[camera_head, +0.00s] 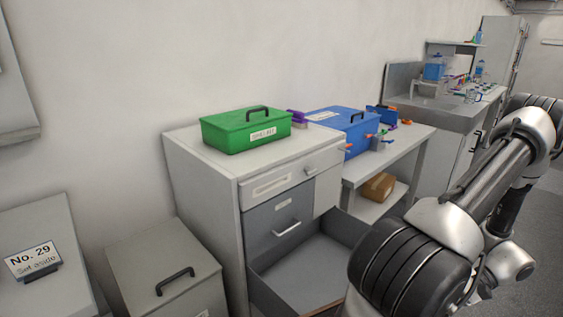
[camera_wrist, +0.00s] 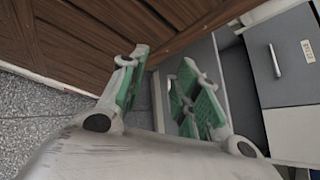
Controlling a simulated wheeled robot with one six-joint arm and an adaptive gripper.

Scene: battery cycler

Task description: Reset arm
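My arm (camera_head: 480,200) reaches in from the right in the head view, bent, with its lower part in front of the pulled-out bottom drawer. My gripper is not seen in the head view. In the wrist view my gripper (camera_wrist: 163,72) has its two green-padded fingers spread apart, with nothing between them. A brown wooden panel (camera_wrist: 90,40) lies just beyond the fingertips; I cannot tell whether they touch. A grey drawer front (camera_wrist: 285,60) with a handle and label is to the right of the gripper.
A cabinet (camera_head: 207,185) has its bottom drawer (camera_head: 305,268) pulled out, empty where visible. A green box (camera_head: 245,132) stands on top. A blue box (camera_head: 338,125) is on the bench beside it, with a cardboard box (camera_head: 378,187) below. A grey bin (camera_head: 165,262) and "No. 29" sign (camera_head: 35,262) are left.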

